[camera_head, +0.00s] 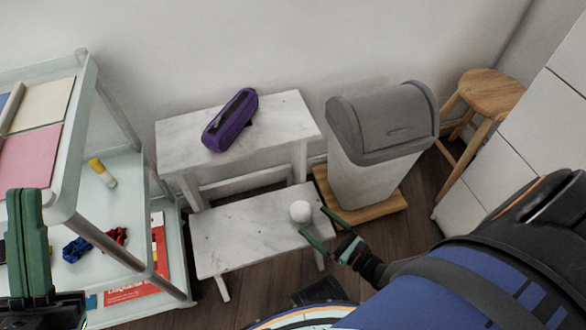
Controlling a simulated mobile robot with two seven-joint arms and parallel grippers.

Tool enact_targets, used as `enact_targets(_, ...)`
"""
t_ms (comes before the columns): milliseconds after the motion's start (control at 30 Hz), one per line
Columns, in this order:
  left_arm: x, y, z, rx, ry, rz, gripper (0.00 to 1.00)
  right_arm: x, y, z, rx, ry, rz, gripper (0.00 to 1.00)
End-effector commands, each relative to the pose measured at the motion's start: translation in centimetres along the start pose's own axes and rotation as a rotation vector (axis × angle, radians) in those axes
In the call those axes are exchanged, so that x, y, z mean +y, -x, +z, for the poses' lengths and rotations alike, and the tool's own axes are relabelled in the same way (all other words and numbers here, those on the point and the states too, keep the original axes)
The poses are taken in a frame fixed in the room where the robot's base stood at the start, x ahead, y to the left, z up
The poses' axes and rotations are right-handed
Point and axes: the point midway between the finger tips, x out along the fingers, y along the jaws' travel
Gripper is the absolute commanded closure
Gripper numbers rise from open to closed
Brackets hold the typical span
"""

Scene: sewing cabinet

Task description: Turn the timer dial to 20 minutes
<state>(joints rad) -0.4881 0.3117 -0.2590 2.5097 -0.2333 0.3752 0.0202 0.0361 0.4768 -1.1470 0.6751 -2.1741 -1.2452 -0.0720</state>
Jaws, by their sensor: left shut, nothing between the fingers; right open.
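A small white round object (300,211), which looks like the timer, sits near the right end of the low marble-patterned bench (235,238). No markings or dial setting can be read on it. My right gripper (314,222) has its green fingers spread at the lower right of the white object. One finger is below it and one to its right; I cannot tell whether they touch it. My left gripper (27,198) is shut and empty at the left edge, in front of the shelf cart.
A higher bench (280,112) behind holds a purple case (231,120). A grey-lidded bin (372,178) stands on a wooden base to the right, with a wooden stool (490,95) beyond. The shelf cart (75,195) on the left holds papers and small items. White drawers (545,130) stand far right.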

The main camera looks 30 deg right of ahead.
Motion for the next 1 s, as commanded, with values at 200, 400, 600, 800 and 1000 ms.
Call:
enact_targets(200, 0.3, 0.4, 0.5, -0.002, -0.003, 0.001, 1.0, 0.0, -4.8, 0.0, -0.004, 0.0, -0.001, 0.0)
enact_targets(400, 0.5, 0.7, 0.8, -0.005, -0.003, -0.004, 1.0, -0.1, -8.0, -0.1, -0.002, 0.001, -0.002, 0.0)
enact_targets(600, 0.6, 0.8, 1.0, -0.007, -0.003, -0.005, 1.0, 0.0, -9.3, 0.0, 0.0, -0.001, -0.001, 0.0)
enact_targets(800, 0.6, 0.8, 1.0, -0.008, -0.003, -0.004, 1.0, 0.0, -9.4, 0.0, 0.001, 0.0, -0.001, 0.0)
enact_targets(1000, 0.6, 0.8, 1.0, -0.009, -0.003, -0.003, 1.0, 0.0, -9.4, 0.0, 0.0, 0.0, -0.001, 0.14)
